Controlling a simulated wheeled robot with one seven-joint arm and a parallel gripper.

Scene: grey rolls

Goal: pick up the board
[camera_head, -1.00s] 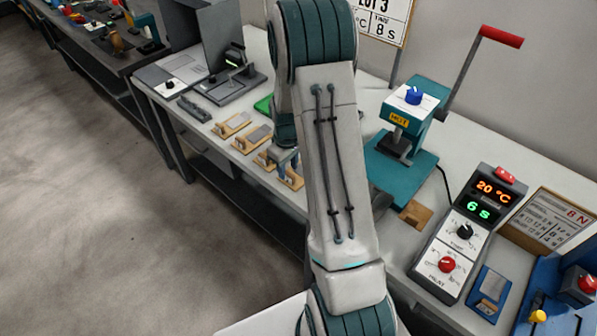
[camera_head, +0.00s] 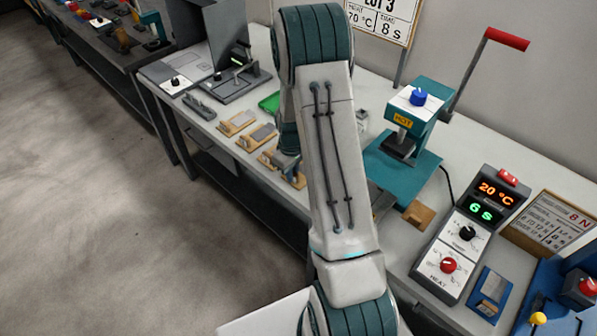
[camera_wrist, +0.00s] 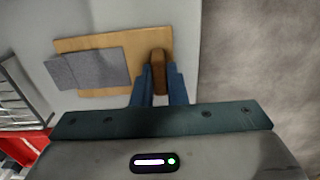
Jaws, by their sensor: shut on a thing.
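The board (camera_wrist: 92,84) is a flat tan plate with grey pads on it and a rounded brown knob (camera_wrist: 158,70) near one end. My gripper (camera_wrist: 159,84) has its two blue fingers closed on either side of the knob. In the head view, my gripper (camera_head: 287,166) is low over the nearest board in the row (camera_head: 296,182), partly hidden by my arm. I cannot tell whether the board is clear of the bench.
Several similar boards, such as one (camera_head: 238,123), lie along the bench's left edge. A teal hot press (camera_head: 410,125) with a red-handled lever stands to the right. A control box (camera_head: 465,225) reads 20 °C and 6 s. A green tray (camera_head: 270,102) lies behind the boards.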

